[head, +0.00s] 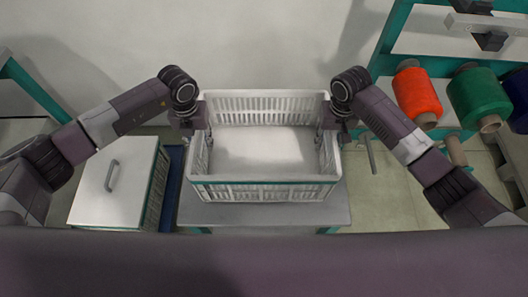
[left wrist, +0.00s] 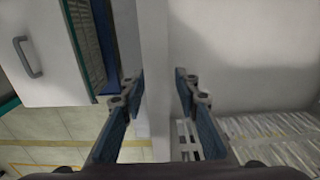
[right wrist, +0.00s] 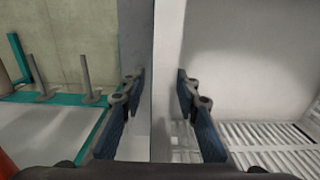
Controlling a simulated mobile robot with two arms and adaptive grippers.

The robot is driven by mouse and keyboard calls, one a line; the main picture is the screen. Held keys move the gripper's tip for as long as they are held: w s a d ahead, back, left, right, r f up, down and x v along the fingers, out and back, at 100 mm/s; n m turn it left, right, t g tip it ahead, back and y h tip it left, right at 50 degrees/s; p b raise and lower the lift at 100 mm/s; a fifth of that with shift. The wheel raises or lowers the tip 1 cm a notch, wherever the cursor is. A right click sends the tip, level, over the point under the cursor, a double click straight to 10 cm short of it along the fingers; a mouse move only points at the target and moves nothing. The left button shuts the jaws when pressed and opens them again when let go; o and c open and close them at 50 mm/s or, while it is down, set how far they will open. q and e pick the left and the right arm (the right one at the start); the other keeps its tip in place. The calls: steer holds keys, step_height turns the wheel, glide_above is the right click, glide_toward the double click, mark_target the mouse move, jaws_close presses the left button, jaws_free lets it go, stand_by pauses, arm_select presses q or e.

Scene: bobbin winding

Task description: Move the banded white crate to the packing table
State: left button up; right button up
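In the right wrist view the fingers (right wrist: 160,95) are also apart, astride the other wall. I cannot tell which table is the packing table.
A white cabinet (head: 105,185) with a handle stands close to the left of the small table. A green-framed rack (head: 415,40) with orange (head: 416,95), green (head: 474,97) and dark blue spools stands at the right. Another green-edged table (head: 30,85) shows at the far left.

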arm_select(q)
steer(key=shift+f, duration=0.1)
steer(key=shift+c, duration=0.4)
arm_select(e)
steer(key=shift+f, duration=0.1)
steer(key=shift+c, duration=0.4)
arm_select(q)
jaws_close()
arm_select(e)
jaws_close()
